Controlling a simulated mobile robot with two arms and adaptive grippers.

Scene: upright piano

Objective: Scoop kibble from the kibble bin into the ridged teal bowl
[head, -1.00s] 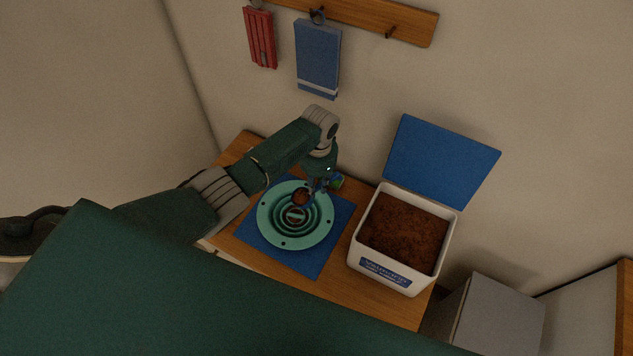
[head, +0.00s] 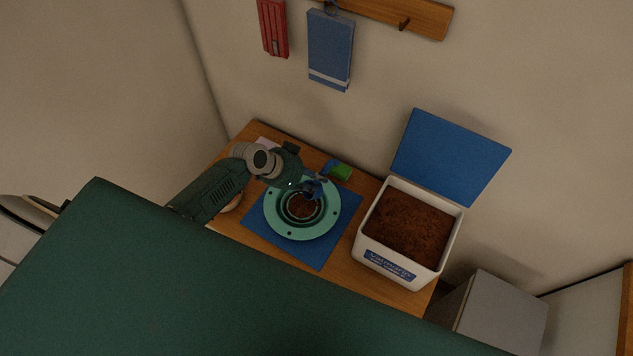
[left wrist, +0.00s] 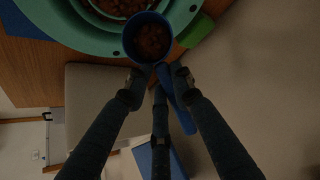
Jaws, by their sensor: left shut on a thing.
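The ridged teal bowl (head: 333,217) sits on a blue mat, with brown kibble in its middle. It also shows at the top of the left wrist view (left wrist: 84,38). The white kibble bin (head: 366,249) stands to its right, lid open, full of brown kibble (head: 408,222). My left gripper (head: 308,184) is over the far side of the bowl, shut on a blue scoop (head: 314,190). In the left wrist view, the gripper (left wrist: 156,84) holds the scoop handle and brown kibble shows inside the scoop's cup (left wrist: 129,44). My right gripper is not in view.
The blue lid (head: 450,155) leans up behind the bin. A red item (head: 273,28) and a blue item (head: 330,48) hang on the wall rack. A grey box (head: 497,315) stands right of the table.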

